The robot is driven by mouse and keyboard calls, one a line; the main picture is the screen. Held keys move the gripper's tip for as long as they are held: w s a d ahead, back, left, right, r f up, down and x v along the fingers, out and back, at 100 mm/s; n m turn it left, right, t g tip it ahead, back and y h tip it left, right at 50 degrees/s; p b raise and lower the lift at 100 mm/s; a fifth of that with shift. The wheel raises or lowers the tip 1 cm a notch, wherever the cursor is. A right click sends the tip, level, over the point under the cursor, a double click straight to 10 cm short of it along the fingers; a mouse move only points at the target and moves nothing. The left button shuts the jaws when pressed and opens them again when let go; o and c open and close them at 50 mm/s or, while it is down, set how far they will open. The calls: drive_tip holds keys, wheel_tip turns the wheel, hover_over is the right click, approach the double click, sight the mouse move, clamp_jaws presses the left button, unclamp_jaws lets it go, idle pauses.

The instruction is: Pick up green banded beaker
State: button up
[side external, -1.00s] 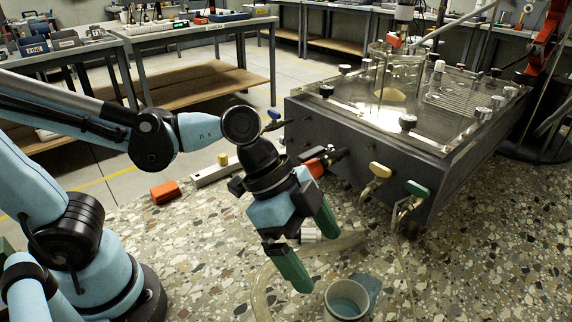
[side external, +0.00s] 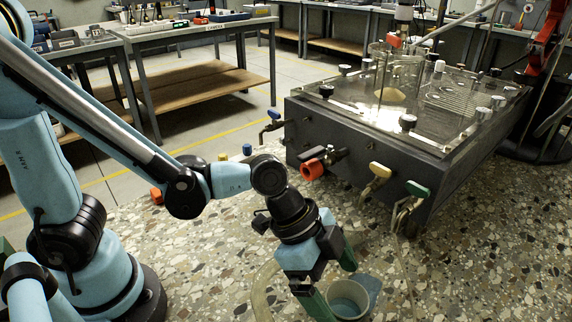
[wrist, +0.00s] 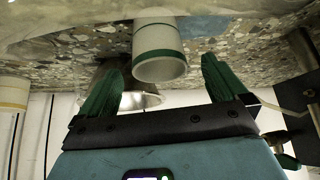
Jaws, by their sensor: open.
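The green banded beaker (wrist: 160,66) is a pale white cup with a dark green band. In the wrist view it sits at the top middle, between and beyond my green fingertips. In the wrist view my gripper (wrist: 160,64) shows clear space beside the beaker, and nothing is held.
The wrist view shows a yellow-banded cup (wrist: 13,94) and a metal vessel (wrist: 140,98).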

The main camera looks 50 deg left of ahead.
sight(346, 303)
drive_tip(key=shift+x, duration=2.5)
drive_tip(key=shift+s+a, duration=0.1)
drive_tip(key=c, duration=1.2)
drive_tip(key=shift+r, duration=0.15)
